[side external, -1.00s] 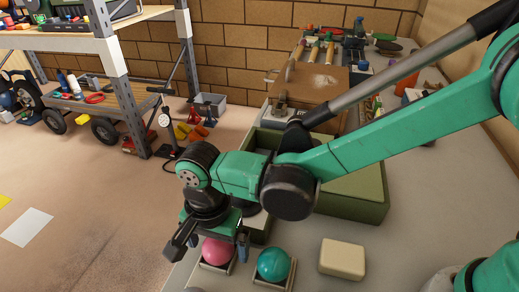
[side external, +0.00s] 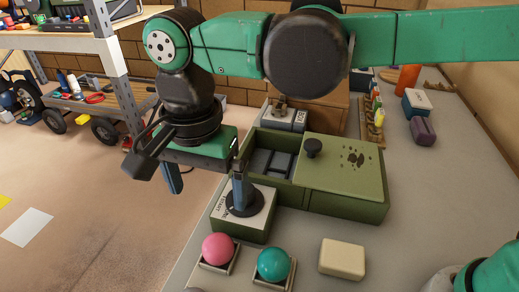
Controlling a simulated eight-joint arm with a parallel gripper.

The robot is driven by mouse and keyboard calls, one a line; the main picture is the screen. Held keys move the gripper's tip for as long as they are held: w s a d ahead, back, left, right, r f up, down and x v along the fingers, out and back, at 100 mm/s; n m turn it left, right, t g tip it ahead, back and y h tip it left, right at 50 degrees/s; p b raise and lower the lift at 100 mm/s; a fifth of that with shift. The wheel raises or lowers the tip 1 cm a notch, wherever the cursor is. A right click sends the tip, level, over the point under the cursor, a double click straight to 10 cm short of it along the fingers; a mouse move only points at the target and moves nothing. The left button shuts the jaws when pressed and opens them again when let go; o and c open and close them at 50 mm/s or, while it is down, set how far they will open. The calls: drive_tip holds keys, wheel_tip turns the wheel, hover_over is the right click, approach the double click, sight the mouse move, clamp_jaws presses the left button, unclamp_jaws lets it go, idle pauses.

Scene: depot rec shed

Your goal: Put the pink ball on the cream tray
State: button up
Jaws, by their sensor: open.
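The pink ball (side external: 217,249) rests in a small square holder (side external: 224,272) near the bench's front left edge. My gripper (side external: 207,184) is open and empty, raised above and behind the ball. Its two blue fingers are spread wide; the right one overlaps a dark round disc in the picture. A teal ball (side external: 273,264) sits in a similar holder just to the right. A cream block (side external: 342,259) with rounded edges lies further right.
A green box with a pale top (side external: 260,224) stands behind the balls. Behind it is a green case (side external: 340,203) with a knobbed lid partly covering an open compartment. A purple item (side external: 423,130) lies farther back. The bench's right side (side external: 430,200) is largely clear.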

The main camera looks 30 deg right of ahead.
drive_tip(key=d+n+t, duration=0.2)
drive_tip(key=d+n, duration=0.1)
drive_tip(key=d, duration=0.5)
drive_tip(key=s+d+f+n+t, duration=0.1)
drive_tip(key=d+n+t, duration=0.1)
drive_tip(key=d, duration=0.7)
drive_tip(key=s+d+n+t, duration=0.1)
drive_tip(key=d+n+t, duration=0.2)
drive_tip(key=d, duration=0.6)
drive_tip(key=shift+f+n, duration=0.35)
drive_tip(key=shift+n, duration=0.15)
